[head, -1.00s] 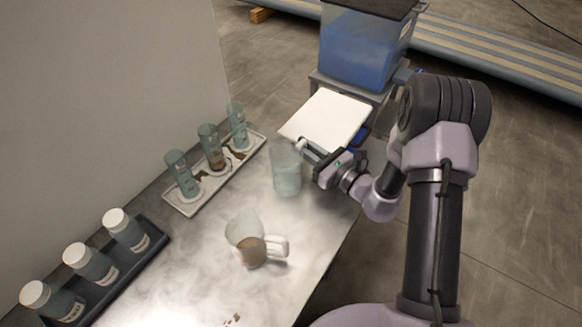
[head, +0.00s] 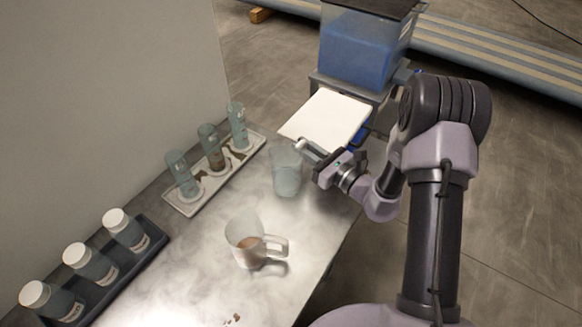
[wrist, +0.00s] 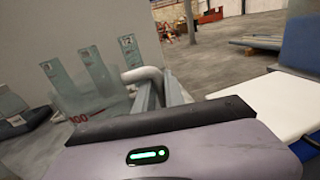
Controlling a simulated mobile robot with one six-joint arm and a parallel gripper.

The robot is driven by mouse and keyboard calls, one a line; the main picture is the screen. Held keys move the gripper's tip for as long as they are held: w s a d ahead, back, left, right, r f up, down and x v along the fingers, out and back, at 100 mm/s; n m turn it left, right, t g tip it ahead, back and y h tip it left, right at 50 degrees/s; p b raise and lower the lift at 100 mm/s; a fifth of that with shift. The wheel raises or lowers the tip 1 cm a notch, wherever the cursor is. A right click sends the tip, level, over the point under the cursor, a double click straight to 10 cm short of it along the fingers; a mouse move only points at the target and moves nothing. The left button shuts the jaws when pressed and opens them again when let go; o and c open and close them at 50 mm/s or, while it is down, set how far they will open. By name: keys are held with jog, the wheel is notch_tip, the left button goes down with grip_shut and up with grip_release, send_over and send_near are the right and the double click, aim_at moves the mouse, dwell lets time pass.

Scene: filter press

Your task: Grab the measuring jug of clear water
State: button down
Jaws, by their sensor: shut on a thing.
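The measuring jug of clear water (head: 287,178) stands upright on the pale worktop, near its right edge in the head view. My gripper (head: 309,150) comes in from the right and is shut on the jug's white handle. In the wrist view the handle (wrist: 143,74) shows between the fingers, and part of the clear jug wall with red marks (wrist: 88,108) shows at the left. The jug's base appears to rest on the worktop. A second jug with brown contents (head: 246,238) stands nearer, its handle pointing right.
A white tray (head: 175,207) with three glass cylinders and brown stains lies behind the jugs. A dark rack (head: 150,257) holds three white-capped bottles at left. A white board (head: 325,118) and a blue-filled tank (head: 355,50) stand beyond. The worktop front is mostly clear.

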dwell(0.4)
jog(key=shift+r+p, duration=0.95)
jog(key=shift+r, duration=0.65)
jog(key=s+d+r+p, duration=0.1)
jog(key=s+d, duration=0.1)
jog(key=s, duration=0.5)
jog(key=s+d+p, duration=0.1)
jog(key=s+d, duration=0.2)
jog(key=s, duration=0.5)
jog(key=shift+d+r, duration=0.15)
jog(key=shift+r, duration=0.25)
